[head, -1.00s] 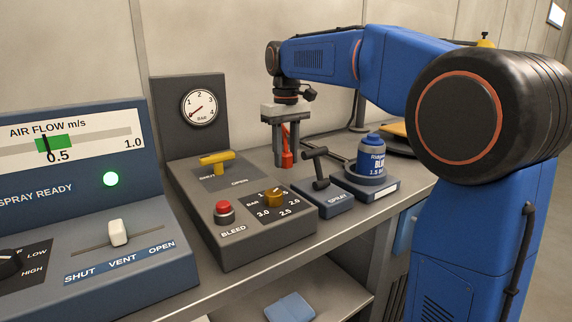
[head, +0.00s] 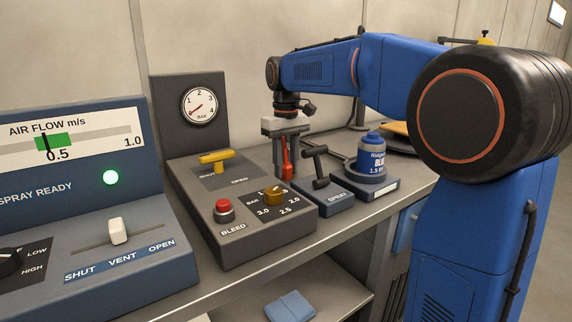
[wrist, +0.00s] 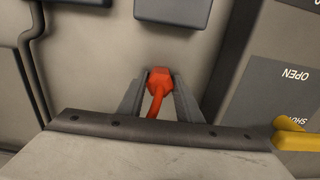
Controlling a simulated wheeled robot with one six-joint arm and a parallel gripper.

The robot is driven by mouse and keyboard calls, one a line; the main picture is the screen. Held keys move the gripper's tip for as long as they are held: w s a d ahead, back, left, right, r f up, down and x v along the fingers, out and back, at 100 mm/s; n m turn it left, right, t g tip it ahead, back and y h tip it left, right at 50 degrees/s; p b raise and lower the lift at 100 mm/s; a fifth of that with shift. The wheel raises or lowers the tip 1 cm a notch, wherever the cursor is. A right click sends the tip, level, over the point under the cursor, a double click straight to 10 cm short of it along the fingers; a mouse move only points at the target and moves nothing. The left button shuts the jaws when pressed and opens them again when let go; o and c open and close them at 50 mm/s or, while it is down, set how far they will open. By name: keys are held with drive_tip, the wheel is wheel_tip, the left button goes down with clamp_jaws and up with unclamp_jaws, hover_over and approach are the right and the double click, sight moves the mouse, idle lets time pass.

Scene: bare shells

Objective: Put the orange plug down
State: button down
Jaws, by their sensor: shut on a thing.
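My gripper (head: 286,170) hangs pointing down over the bench, behind the gap between the gauge panel and the spray lever block. It is shut on the orange plug (head: 287,170), which shows red-orange between the two fingers. In the wrist view the plug (wrist: 159,82) sits between the fingertips, with a thinner tail running back toward the palm. The plug's lower end is close to the bench top (wrist: 105,60); I cannot tell whether it touches.
The gauge panel box (head: 250,235) with a yellow handle (head: 216,160) stands left of my gripper. The spray lever (head: 318,165) and a blue bottle (head: 370,155) in a holder stand to the right. A dark cable (wrist: 32,60) lies on the bench.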

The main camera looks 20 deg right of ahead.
sight(286, 164)
drive_tip(key=c, duration=1.3)
unclamp_jaws()
wheel_tip(286, 164, up, 13)
drive_tip(key=shift+r, duration=0.15)
